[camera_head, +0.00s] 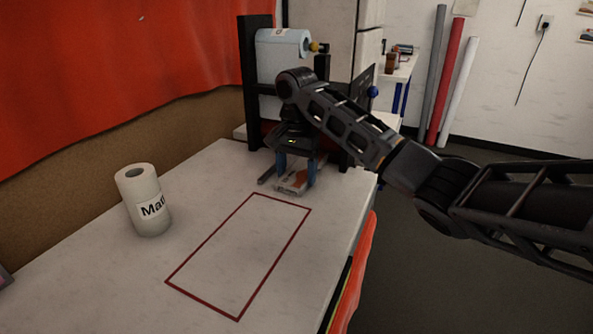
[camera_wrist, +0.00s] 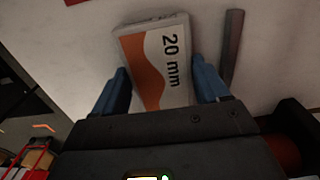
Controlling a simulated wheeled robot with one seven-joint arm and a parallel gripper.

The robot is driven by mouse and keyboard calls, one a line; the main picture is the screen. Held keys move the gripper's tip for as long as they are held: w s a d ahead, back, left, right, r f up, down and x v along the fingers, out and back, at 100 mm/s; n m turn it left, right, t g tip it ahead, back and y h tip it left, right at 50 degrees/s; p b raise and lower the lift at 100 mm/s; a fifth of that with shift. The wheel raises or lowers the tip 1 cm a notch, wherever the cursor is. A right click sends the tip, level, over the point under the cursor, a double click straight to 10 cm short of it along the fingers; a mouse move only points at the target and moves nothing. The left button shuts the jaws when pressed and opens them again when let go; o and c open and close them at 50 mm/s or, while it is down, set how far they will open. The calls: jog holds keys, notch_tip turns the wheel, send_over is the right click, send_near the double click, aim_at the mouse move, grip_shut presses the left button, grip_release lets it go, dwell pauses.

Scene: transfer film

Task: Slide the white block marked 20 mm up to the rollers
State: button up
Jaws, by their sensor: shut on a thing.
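The white block (camera_wrist: 182,48), printed "20 mm" with an orange patch, lies on the white table between the blue fingers of my gripper (camera_wrist: 163,92) in the wrist view. The fingers are shut on its two long sides. In the head view my gripper (camera_head: 297,172) points down over the block (camera_head: 291,187), just beyond the red outline. A black machine (camera_head: 254,100) stands behind it at the table's far end, holding a pale blue roll (camera_head: 283,55). The rollers are mostly hidden behind my arm; a red part shows low in the machine.
A dark bar (camera_wrist: 232,47) lies beside the block, near one finger. A white roll marked "Mat" (camera_head: 143,200) stands upright at the table's left. A red outlined rectangle (camera_head: 238,257) on the table is empty. The table's right edge drops to the floor.

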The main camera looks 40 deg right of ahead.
jog(key=c, duration=0.3)
jog(key=o, duration=1.1)
jog(key=shift+c, duration=0.2)
jog(key=shift+r, duration=0.1)
notch_tip(320, 180, up, 8)
jog(key=shift+f+p, duration=0.2)
jog(key=shift+p, duration=0.8)
